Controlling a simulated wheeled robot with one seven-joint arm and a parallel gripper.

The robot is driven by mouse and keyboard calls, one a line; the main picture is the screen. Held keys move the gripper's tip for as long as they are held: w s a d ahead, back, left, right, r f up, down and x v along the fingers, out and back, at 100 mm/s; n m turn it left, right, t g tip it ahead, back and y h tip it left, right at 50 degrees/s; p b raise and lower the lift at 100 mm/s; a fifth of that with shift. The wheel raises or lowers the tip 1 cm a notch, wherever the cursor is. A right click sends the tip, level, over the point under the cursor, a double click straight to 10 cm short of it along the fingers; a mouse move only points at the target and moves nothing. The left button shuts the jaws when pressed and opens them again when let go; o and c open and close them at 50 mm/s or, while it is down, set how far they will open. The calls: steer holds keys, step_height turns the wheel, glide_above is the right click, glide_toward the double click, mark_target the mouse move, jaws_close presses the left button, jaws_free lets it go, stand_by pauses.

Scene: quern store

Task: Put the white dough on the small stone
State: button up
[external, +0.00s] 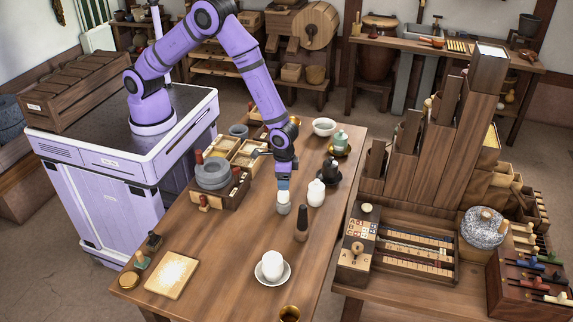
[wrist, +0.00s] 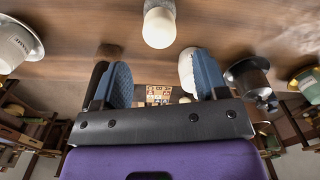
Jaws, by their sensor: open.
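My gripper (external: 284,186) points down over the middle of the wooden table, its blue fingers (wrist: 164,82) apart with nothing between them. A small white-and-grey rounded piece (external: 284,204) stands on the table just below the fingertips; it also shows in the wrist view (wrist: 159,27), ahead of the gap. I cannot tell surely whether it is the white dough. A round grey stone (external: 212,173) sits on a wooden tray left of my gripper. A larger speckled stone (external: 482,228) is on the side bench at right. Which is the small stone is unclear.
Close by stand a white bottle (external: 316,193), a dark pot (external: 329,172) and a dark brown peg (external: 302,222). A white cup on a saucer (external: 271,266) is nearer the front. A pale square board (external: 172,274) lies front left. Bare tabletop lies between.

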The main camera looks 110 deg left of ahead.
step_height(320, 180, up, 4)
steer(key=shift+f, duration=0.1)
steer(key=s+a+r+t, duration=0.15)
steer(key=s+r, duration=0.25)
steer(key=r, duration=0.5)
steer(key=s+a+r+m, duration=0.15)
steer(key=s+r, duration=0.25)
steer(key=r, duration=0.6)
steer(key=s+a+r+t, duration=0.1)
steer(key=s+a+r, duration=0.3)
steer(key=r, duration=0.5)
steer(key=s+a+r+t, duration=0.1)
steer(key=s+r, duration=0.2)
steer(key=s, duration=0.6)
steer(key=s+a+r+m, duration=0.1)
steer(key=s+r, duration=0.2)
steer(key=s, duration=0.6)
steer(key=s+a+r+t, duration=0.1)
steer(key=s+r, duration=0.2)
steer(key=s, duration=0.6)
steer(key=shift+r+t, duration=0.35)
steer(key=shift+w+m, duration=0.1)
steer(key=shift+m, duration=0.15)
